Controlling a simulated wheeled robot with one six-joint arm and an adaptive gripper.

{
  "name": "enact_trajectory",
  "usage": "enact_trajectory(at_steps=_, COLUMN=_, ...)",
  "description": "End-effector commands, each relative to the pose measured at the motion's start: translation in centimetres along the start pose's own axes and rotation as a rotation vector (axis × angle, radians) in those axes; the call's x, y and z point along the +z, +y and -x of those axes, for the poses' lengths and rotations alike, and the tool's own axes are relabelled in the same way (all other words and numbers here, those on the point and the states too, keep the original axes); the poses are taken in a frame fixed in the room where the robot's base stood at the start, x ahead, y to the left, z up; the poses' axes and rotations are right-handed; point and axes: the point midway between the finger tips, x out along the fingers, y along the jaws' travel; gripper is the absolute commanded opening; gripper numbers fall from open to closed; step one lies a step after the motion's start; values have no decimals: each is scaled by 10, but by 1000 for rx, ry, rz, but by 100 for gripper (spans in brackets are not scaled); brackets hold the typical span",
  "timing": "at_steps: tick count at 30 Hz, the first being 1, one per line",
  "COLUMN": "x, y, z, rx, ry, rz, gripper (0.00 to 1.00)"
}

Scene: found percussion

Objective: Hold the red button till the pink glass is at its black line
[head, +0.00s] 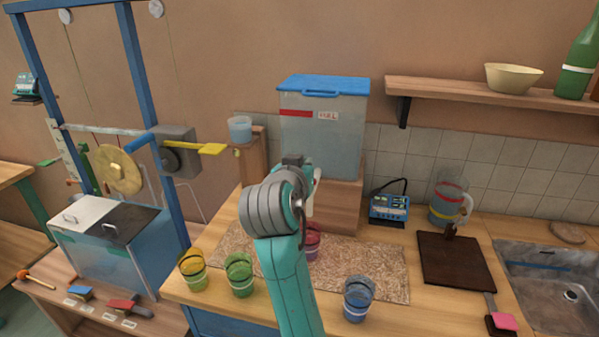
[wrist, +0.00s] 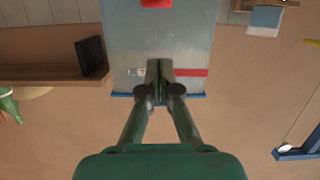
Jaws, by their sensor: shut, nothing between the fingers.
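The pink glass (head: 313,243) stands on the speckled mat below the clear tank (head: 322,140), partly hidden behind my arm. Its black line and fill level cannot be made out. My gripper (head: 294,160) is in front of the tank, shut and empty. In the wrist view, which is upside down, the shut fingertips (wrist: 160,66) point at the tank face near its red stripe (wrist: 190,72). A red part (wrist: 157,3), perhaps the red button, shows cut off at that view's top edge, apart from the fingertips. My arm hides that area in the head view.
Yellow (head: 192,270), green (head: 239,274) and blue (head: 358,298) glasses stand along the mat's near edge (head: 385,270). The tank sits on a wooden block (head: 340,208). A jug (head: 446,204) and dark board (head: 455,262) are at right; a blue frame (head: 145,110) stands left.

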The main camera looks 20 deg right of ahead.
Motion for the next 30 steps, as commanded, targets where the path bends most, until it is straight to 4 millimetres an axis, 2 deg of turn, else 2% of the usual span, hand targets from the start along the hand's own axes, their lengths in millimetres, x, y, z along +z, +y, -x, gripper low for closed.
enact_trajectory(at_steps=4, x=4, y=0, z=-24, rx=1, ry=-1, rz=1, gripper=0)
enact_trajectory(at_steps=6, x=16, y=0, z=-25, rx=0, ry=-3, rz=3, gripper=0)
enact_trajectory(at_steps=12, x=34, y=0, z=-30, rx=0, ry=0, rz=1, gripper=0)
enact_trajectory(at_steps=26, x=39, y=0, z=-31, rx=0, ry=1, rz=0, gripper=0)
enact_trajectory(at_steps=30, x=50, y=0, z=-33, rx=1, ry=-2, rz=1, gripper=0)
